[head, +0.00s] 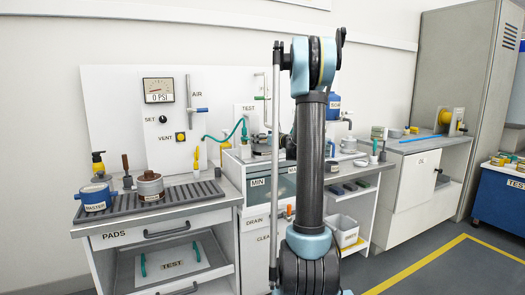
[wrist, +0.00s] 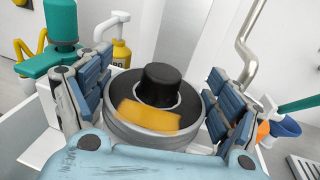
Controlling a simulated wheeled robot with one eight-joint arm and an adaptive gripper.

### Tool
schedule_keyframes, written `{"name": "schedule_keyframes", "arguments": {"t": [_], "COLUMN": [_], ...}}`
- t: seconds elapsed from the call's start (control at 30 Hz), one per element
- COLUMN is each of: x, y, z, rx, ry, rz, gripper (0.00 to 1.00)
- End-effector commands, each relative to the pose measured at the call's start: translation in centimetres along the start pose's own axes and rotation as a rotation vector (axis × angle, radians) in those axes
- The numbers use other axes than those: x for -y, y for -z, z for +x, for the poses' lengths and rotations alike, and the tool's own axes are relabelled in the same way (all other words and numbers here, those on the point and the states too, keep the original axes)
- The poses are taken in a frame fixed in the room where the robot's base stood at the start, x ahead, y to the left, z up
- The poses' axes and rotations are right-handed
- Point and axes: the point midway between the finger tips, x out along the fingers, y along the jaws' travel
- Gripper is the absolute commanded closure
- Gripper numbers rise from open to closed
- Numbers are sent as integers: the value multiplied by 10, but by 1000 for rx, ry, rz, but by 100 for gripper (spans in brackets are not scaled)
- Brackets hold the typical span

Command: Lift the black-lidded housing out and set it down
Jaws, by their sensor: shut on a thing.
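The black-lidded housing (wrist: 170,95) fills the middle of the wrist view. It is a round grey body with a black lid, a raised black knob and a yellow label on the near side. My gripper (wrist: 160,100) is shut on it, with blue-padded fingers at its left and right sides. The housing's underside is hidden, so I cannot tell whether it touches anything below. In the head view my arm stands in front of the middle bench and the gripper cannot be made out.
In the wrist view a teal fitting (wrist: 62,40) and a yellow bottle (wrist: 121,52) stand behind left.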

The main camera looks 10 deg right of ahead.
Motion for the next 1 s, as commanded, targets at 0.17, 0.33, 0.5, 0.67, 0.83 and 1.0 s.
{"name": "schedule_keyframes", "arguments": {"t": [0.17,0.33,0.5,0.67,0.83,1.0], "x": [0,0,0,0,0,0], "y": [-4,-9,-14,-19,-23,-25], "z": [0,0,-1,-1,-1,-1], "rx": [0,0,0,1,1,1], "ry": [0,0,0,0,0,0], "rz": [0,0,1,1,1,1], "gripper": [62,62,62,62,62,62]}}
